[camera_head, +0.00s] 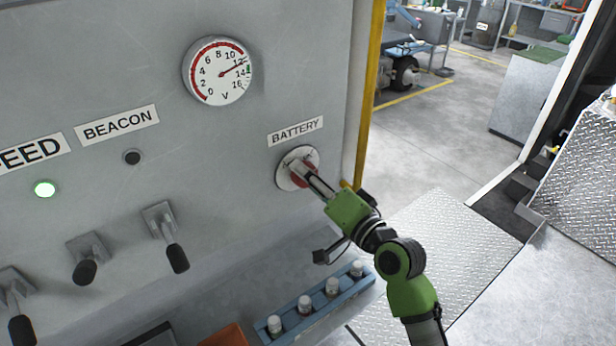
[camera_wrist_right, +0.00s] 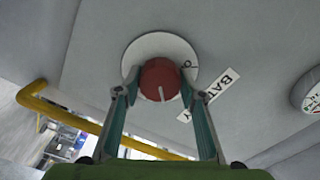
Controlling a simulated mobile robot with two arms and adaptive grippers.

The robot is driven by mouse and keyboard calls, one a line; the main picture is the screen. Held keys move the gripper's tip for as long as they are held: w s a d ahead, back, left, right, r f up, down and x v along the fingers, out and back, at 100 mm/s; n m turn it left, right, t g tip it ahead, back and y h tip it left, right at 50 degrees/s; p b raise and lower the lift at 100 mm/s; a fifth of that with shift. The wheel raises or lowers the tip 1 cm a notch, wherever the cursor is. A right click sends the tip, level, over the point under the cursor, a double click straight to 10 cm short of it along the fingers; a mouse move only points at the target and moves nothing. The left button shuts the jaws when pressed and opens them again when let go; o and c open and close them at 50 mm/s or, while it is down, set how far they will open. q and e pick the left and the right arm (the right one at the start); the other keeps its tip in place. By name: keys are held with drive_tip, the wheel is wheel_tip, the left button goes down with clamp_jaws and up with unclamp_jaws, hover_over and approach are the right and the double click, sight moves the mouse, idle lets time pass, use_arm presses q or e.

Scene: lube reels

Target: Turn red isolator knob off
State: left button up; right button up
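The red isolator knob (camera_wrist_right: 161,80) sits on a round white plate (camera_wrist_right: 146,47) on the grey panel, beside the BATTERY label (camera_wrist_right: 213,92). A pale line marks the knob's face. In the head view the knob (camera_head: 303,174) is partly hidden by my right gripper (camera_head: 302,172), below the BATTERY label (camera_head: 295,131). In the right wrist view my right gripper (camera_wrist_right: 158,88) has its two fingers on either side of the knob, with the tips close to its sides. I cannot tell whether both tips touch it. My left gripper is not in view.
A voltage gauge (camera_head: 218,71) is above left of the knob. A blue rack (camera_head: 318,308) with white-capped items lies below. A yellow post (camera_head: 368,85) edges the panel; open floor lies beyond.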

drive_tip(key=shift+c, duration=1.4)
drive_tip(key=n, duration=0.3)
drive_tip(key=shift+n, duration=0.4)
drive_tip(key=n, duration=0.9)
drive_tip(key=shift+p, duration=0.35)
drive_tip(key=n, duration=0.5)
drive_tip(key=shift+p, duration=0.4)
